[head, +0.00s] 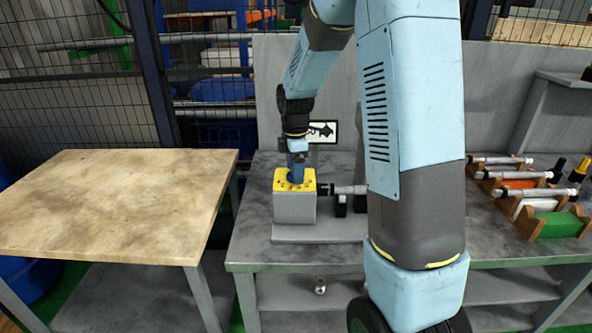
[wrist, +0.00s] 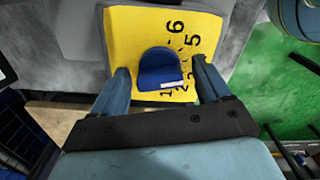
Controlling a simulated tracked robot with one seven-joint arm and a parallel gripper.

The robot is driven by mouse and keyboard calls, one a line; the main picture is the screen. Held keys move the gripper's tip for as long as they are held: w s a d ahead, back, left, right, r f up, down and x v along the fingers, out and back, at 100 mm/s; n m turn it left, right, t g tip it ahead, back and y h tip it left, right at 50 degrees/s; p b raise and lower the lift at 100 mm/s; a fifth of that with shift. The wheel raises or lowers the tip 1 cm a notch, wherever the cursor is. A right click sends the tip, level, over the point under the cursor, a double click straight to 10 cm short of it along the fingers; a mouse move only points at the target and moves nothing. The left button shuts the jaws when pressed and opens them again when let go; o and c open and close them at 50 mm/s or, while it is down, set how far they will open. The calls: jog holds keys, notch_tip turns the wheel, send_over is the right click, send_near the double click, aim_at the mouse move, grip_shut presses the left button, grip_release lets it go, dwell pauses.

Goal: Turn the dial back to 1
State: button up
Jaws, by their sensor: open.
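The blue dial (wrist: 158,66) sits on a yellow plate (wrist: 128,36) with black numbers in the wrist view. The digits 1, 2, 5 and 6 can be made out; others are partly hidden. A white mark (wrist: 171,85) is on the dial's lower edge, on the side near 1 and 2; I cannot tell exactly which number it points at. My gripper (wrist: 160,67) is open, with one finger on each side of the dial and visible gaps between. In the head view my gripper (head: 297,164) is down at the yellow-topped box (head: 295,208), hiding most of the dial.
A micrometer (head: 345,189) stands just right of the box on the grey bench (head: 250,240). More micrometers in wooden holders (head: 535,205) are at the right. A bare wooden table (head: 110,205) stands at the left. A grey back panel (head: 275,75) rises behind the box.

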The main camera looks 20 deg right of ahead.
jog(key=shift+f, duration=0.3)
jog(key=shift+c, duration=0.2)
jog(key=c, duration=0.9)
jog(key=shift+d, duration=0.25)
jog(key=shift+c, duration=0.3)
jog(key=shift+a, duration=0.15)
